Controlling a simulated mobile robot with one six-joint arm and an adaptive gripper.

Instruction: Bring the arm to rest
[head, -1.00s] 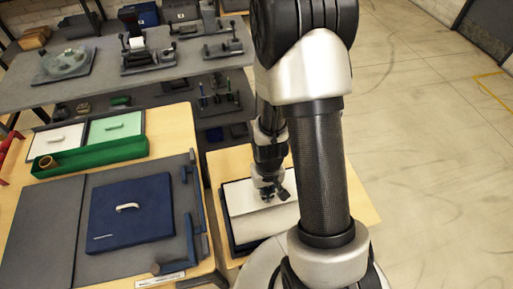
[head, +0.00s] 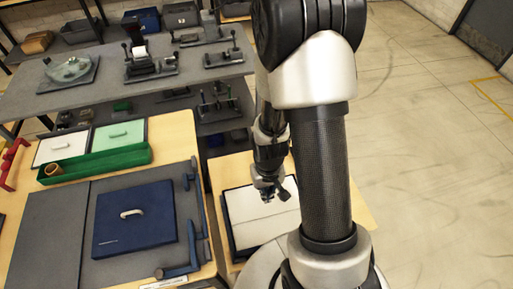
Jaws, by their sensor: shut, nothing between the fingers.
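My arm (head: 322,165) rises through the middle of the head view, its upper links bent over the top edge. My gripper (head: 268,194) hangs pointing down behind the arm's carbon link. It is small here, and its fingers are partly dark against the wrist.
To the left, a wooden table holds a grey mat (head: 45,230) with a blue board (head: 135,218) with a handle, a green tray (head: 97,163), and white and green panels. A grey shelf (head: 130,85) with fixtures stands behind. The floor (head: 430,170) at right is clear.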

